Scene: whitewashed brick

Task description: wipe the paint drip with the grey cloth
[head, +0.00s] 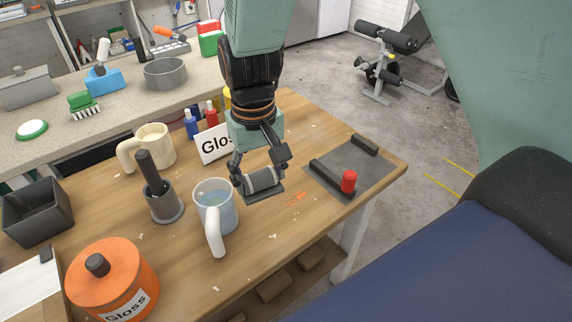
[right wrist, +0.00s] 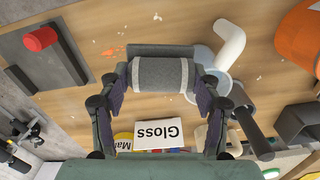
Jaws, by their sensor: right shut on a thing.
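The orange paint drip (head: 296,199) is a small smear on the wooden table (head: 330,115). It also shows in the right wrist view (right wrist: 112,50). The grey cloth (head: 262,180) looks like a rolled or wrapped grey pad with a darker flat part under it. My right gripper (head: 260,172) is shut on the cloth, its fingers at both ends in the right wrist view (right wrist: 160,76). The cloth is just left of the drip in the head view. I cannot tell whether it touches the table. My left gripper is not in view.
A mug of liquid (head: 215,205) stands close left of the cloth. A grey tray (head: 350,168) with a red cylinder (head: 348,181) lies right of the drip. A "Gloss" sign (head: 213,145), a dark-handled pot (head: 163,203) and an orange tin (head: 112,279) stand farther left.

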